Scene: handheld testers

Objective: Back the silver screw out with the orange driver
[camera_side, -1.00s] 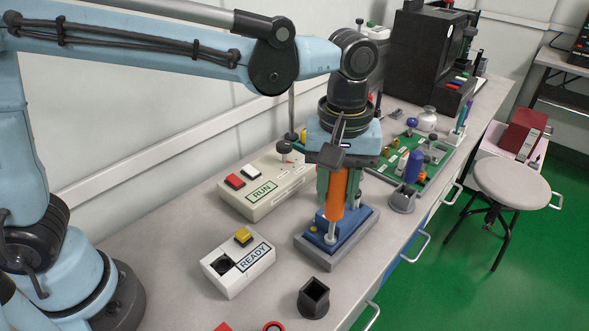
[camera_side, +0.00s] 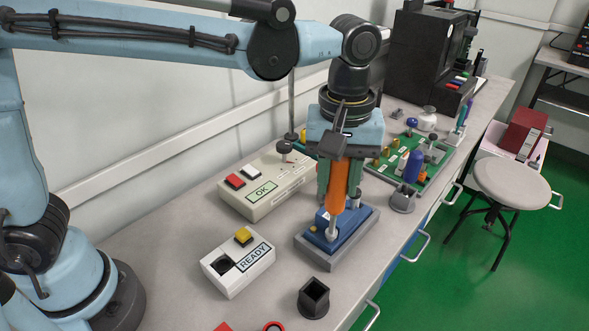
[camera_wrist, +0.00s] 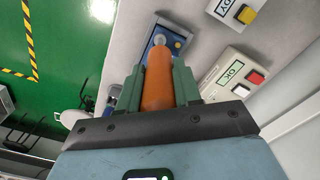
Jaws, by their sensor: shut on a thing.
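My gripper (camera_side: 338,184) is shut on the orange driver (camera_side: 335,196). It holds the driver tip-down over the blue block (camera_side: 352,229), which sits on a grey base. In the wrist view the driver (camera_wrist: 158,84) lies between the green fingers, pointing away from me. A silver piece (camera_side: 332,234) shows below the handle, and it also shows in the wrist view (camera_wrist: 159,40). I cannot tell where the driver's shaft ends and the silver screw begins, or whether they touch.
A beige tester (camera_side: 268,184) with a red and a white button reads OK. A white box (camera_side: 238,268) reads READY and has a yellow button. A dark square holder (camera_side: 313,298) stands in front.

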